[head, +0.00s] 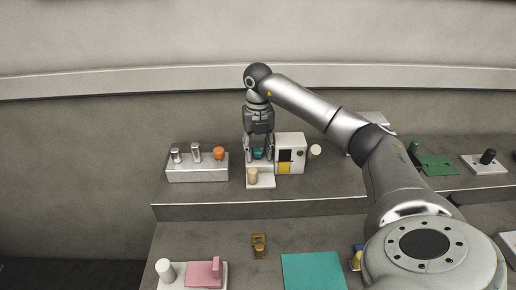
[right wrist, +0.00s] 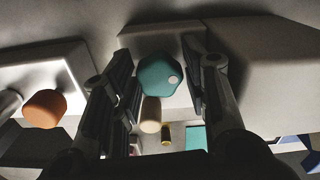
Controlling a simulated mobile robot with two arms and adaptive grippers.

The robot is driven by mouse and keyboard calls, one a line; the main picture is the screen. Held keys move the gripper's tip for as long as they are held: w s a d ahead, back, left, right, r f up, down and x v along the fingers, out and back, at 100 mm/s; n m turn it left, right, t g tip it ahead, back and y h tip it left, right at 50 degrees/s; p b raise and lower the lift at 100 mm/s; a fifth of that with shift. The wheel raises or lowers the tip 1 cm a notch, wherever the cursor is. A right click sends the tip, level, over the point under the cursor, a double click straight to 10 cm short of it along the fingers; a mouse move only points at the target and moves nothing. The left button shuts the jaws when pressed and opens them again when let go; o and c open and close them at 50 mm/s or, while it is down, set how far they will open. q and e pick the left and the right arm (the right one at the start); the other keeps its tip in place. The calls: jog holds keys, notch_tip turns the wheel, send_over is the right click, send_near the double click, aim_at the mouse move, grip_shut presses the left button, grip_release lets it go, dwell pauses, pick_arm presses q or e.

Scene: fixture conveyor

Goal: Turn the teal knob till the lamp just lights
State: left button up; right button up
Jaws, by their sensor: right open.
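The teal knob (head: 257,154) sits on a white fixture on the raised shelf. In the right wrist view the teal knob (right wrist: 158,76) is a rounded, lobed shape with a pale dot near its right side. My right gripper (head: 258,158) points down over it, open. In the wrist view its fingers stand on both sides of the knob; whether they touch it I cannot tell. Beside it is a white box (head: 290,139) with dark and yellow panels and a small green dot. I cannot tell which part is the lamp or whether it is lit. My left gripper is not in view.
A cream peg (head: 252,177) stands just in front of the knob. A grey block (head: 197,173) with an orange knob (head: 219,153) is to the left. A white round piece (head: 315,151) is right of the box. Lower down lie a pink block (head: 204,273) and teal mat (head: 313,271).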

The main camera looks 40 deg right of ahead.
aim_at(258, 150)
jog(key=shift+f, duration=0.1)
jog(key=c, duration=0.7)
jog(key=shift+n+p, duration=0.35)
jog(key=shift+n, duration=1.05)
jog(key=shift+c, duration=0.2)
jog(key=o, duration=0.7)
jog(key=shift+o, duration=0.2)
notch_tip(258, 150, up, 12)
jog(key=shift+f, duration=0.1)
